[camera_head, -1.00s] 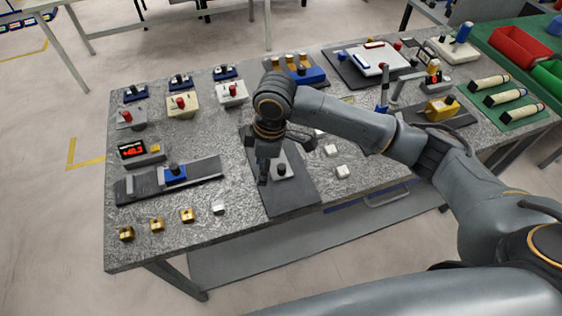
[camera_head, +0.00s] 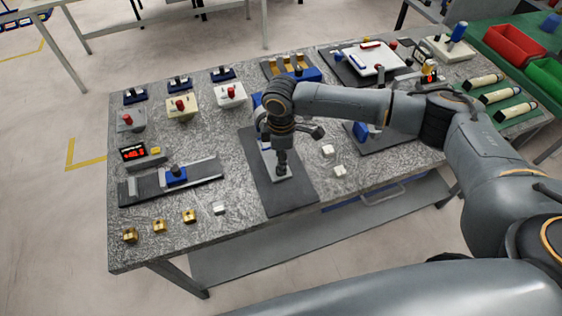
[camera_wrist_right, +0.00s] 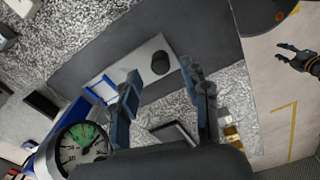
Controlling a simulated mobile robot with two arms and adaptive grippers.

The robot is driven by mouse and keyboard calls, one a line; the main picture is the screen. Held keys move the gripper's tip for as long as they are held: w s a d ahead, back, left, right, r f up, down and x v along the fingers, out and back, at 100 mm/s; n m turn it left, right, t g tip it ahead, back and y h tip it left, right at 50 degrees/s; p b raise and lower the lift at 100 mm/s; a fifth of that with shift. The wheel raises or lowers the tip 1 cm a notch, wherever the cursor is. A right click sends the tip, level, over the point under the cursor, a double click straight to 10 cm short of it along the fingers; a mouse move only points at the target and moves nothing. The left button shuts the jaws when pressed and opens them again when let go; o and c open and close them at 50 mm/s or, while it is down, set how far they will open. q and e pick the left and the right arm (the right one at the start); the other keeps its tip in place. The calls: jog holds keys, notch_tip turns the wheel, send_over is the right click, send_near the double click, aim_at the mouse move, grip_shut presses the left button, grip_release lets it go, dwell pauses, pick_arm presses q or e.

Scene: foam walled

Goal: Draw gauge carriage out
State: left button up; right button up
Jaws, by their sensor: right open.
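The gauge carriage is a light grey plate (camera_wrist_right: 138,68) with a short black knob (camera_wrist_right: 160,62), on a dark base (camera_head: 293,202). In the head view, the plate (camera_head: 284,177) is partly hidden by my right gripper (camera_head: 281,168), which points down at the knob. In the right wrist view, my right gripper (camera_wrist_right: 161,72) is open, and the knob shows between its fingertips. I cannot tell whether the fingers are level with it. A round dial gauge (camera_wrist_right: 80,145) with a green band is at lower left. A dark gripper (camera_wrist_right: 298,60), probably my left, shows at the right edge.
A slide with a blue carriage (camera_head: 176,175) and a red-digit display (camera_head: 133,153) are at left. Brass blocks (camera_head: 159,226) line the front left. White blocks (camera_head: 328,151) stand right of the dark base. Several switch boxes (camera_head: 181,108) are behind. The base's front part is clear.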

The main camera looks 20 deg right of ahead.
aim_at(273, 154)
jog(key=shift+f, duration=1.7)
grip_shut()
